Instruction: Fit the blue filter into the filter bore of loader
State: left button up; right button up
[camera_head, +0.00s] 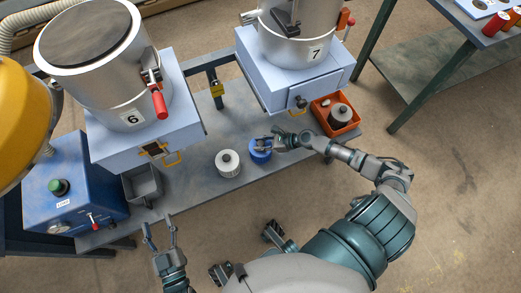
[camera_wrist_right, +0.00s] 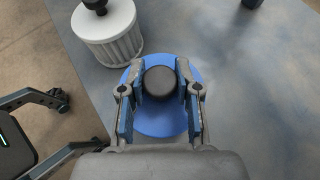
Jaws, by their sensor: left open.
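The blue filter (camera_head: 260,154) is a round blue piece with a black knob on top, upright on the grey table. In the right wrist view the blue filter (camera_wrist_right: 160,122) is seen from above. My right gripper (camera_head: 275,143) is over it, and in the wrist view its fingers (camera_wrist_right: 160,82) close in on both sides of the knob and appear to touch it. My left gripper (camera_head: 159,229) is open and empty in front of the table. Two silver loaders stand behind, numbered 6 (camera_head: 115,85) and 7 (camera_head: 295,35). I cannot make out a filter bore.
A white filter (camera_head: 228,164) stands left of the blue one; it shows in the wrist view (camera_wrist_right: 108,38). A grey tray (camera_head: 143,184) and blue control box (camera_head: 70,185) are at left. An orange bin (camera_head: 348,127) holds a grey filter.

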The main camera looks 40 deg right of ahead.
grip_shut()
